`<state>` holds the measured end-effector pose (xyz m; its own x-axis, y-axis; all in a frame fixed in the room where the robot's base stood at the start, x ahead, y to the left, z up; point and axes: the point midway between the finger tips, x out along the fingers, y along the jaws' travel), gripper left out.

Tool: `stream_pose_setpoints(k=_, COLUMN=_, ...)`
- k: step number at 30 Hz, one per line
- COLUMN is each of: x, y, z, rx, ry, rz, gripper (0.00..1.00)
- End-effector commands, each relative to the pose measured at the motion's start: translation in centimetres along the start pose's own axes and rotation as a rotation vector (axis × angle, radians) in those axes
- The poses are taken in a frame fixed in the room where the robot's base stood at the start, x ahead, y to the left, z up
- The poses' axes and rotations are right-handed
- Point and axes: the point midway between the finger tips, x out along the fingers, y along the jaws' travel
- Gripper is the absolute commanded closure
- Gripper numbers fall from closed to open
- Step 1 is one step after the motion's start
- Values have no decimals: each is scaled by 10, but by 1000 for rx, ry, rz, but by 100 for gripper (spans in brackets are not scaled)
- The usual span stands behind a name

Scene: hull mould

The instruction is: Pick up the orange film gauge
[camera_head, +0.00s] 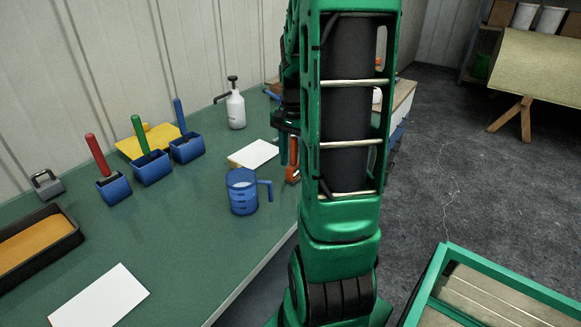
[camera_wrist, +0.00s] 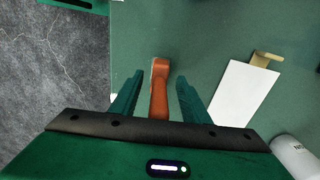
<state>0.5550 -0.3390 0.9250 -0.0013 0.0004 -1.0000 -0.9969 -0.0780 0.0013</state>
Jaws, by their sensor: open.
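The orange film gauge (camera_wrist: 159,88) lies between the two fingers of my gripper (camera_wrist: 160,90) in the wrist view. The fingers are apart, with a gap on each side of the gauge. In the head view part of the orange gauge (camera_head: 293,160) shows beside my gripper (camera_head: 288,150), near the right edge of the green bench. My arm hides part of it there. I cannot tell the height of the fingers above the bench.
A white card (camera_head: 253,154) lies left of the gauge. A blue measuring jug (camera_head: 242,192) stands nearer on the green bench (camera_head: 190,230). A white pump bottle (camera_head: 235,108) stands farther back. Blue holders with coloured handles (camera_head: 151,167) and a black tray (camera_head: 40,245) are to the left.

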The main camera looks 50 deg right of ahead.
Motion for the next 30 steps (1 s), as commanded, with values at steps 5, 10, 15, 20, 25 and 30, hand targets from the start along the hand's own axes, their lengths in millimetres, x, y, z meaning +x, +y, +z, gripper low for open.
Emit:
stream_pose_setpoints(k=5, x=3, y=0, z=0, rx=0, ry=0, rz=0, gripper=58)
stream_pose_setpoints(k=10, x=3, y=0, z=0, rx=0, ry=0, rz=0, gripper=75)
stream_pose_setpoints(k=15, x=3, y=0, z=0, rx=0, ry=0, rz=0, gripper=100)
stream_pose_setpoints(k=20, x=2, y=0, z=0, rx=0, ry=1, rz=0, gripper=100)
stream_pose_setpoints(k=25, x=-4, y=-1, z=-1, rx=0, ry=3, rz=-2, gripper=100)
stream_pose_setpoints(k=30, x=-31, y=-1, z=-1, rx=0, ry=5, rz=-4, gripper=100)
